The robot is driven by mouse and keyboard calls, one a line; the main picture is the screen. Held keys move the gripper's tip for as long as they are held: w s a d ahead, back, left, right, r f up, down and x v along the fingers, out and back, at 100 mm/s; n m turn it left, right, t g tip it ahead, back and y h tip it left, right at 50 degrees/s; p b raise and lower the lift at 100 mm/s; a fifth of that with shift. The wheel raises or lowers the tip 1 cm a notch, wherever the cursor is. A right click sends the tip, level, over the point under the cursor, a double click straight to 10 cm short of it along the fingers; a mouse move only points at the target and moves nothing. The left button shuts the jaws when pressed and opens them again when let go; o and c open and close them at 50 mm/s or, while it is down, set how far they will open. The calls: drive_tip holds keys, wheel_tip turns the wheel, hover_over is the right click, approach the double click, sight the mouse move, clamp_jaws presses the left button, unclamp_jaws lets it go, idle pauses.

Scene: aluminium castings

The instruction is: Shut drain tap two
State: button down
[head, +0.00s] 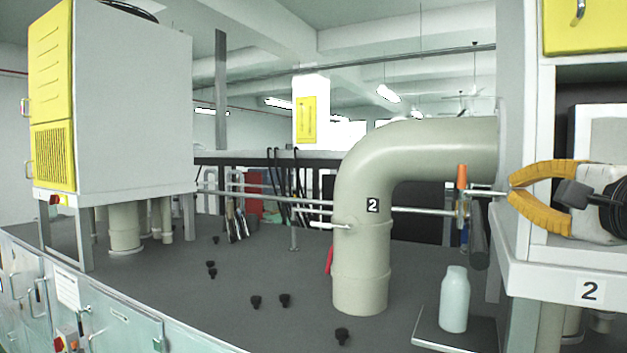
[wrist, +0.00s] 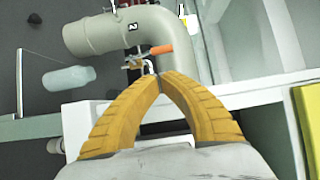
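A small brass-coloured tap with an orange handle (head: 461,177) is by the large beige elbow pipe (head: 361,265), which bears a label "2" (head: 373,205). The handle stands upright in the head view. The wrist view shows the same orange handle (wrist: 160,49) just beyond my fingertips, pointing right. My gripper (head: 511,193) is right of the tap, its yellow fingers brought together at the tips.
A pale bottle (head: 454,300) stands on a dark tray (head: 430,335) below the tap. Several black knobs (head: 284,300) are on the grey deck. A white cabinet (head: 135,110) stands at left.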

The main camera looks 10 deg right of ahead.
sight(461, 191)
drive_tip(key=w+p, duration=0.2)
drive_tip(key=w, duration=0.8)
drive_tip(key=shift+d+r, duration=0.1)
drive_tip(key=shift+d, duration=0.1)
